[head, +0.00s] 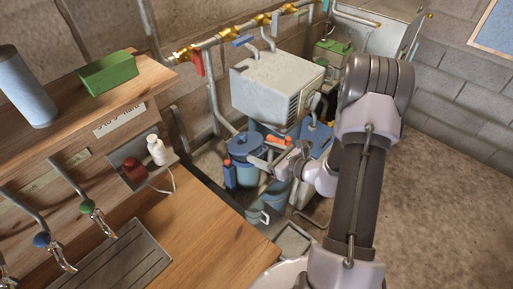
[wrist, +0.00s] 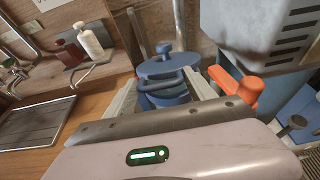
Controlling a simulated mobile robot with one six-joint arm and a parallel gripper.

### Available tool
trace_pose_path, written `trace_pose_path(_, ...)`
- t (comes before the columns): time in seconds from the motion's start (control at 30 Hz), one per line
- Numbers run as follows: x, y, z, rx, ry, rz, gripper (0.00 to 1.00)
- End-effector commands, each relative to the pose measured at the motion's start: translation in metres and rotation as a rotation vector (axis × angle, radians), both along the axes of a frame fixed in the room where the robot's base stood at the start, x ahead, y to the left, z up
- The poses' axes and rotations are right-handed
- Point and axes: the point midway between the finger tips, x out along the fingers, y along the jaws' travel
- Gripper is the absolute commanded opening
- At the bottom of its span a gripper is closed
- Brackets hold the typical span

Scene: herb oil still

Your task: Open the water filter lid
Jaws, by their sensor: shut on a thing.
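The water filter is a blue canister (head: 243,172) with a round blue lid (head: 243,144) that has a small knob on top. The lid looks level on the canister. In the wrist view the lid (wrist: 163,68) is straight ahead, with its knob above and a dark blue looped handle (wrist: 160,82) on its near side. My gripper (head: 262,160) reaches it from the right. Its fingers (wrist: 165,88) stand on either side of the handle and are shut on it. The exact contact is partly hidden by the gripper body.
A grey box unit (head: 275,88) stands close behind the filter. An orange handle (wrist: 240,88) is just right of my fingers. A wooden counter (head: 190,225) with a red and a white bottle (head: 157,150) lies to the left. Open floor (head: 440,200) is on the right.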

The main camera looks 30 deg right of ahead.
Motion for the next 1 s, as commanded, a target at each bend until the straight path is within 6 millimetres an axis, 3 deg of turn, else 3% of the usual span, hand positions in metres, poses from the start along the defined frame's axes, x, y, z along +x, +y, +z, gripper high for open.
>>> trace_pose_path(0.03, 0.003, 0.0, 0.025, -0.016, 0.037, 0.002, 0.0)
trace_pose_path(0.4, 0.031, 0.011, 0.072, -0.15, 0.361, 0.005, 0.0)
trace_pose_path(0.67, 0.06, 0.022, 0.094, -0.239, 0.57, 0.004, 0.0)
trace_pose_path(1.0, 0.099, 0.038, 0.109, -0.231, 0.564, 0.003, 0.0)
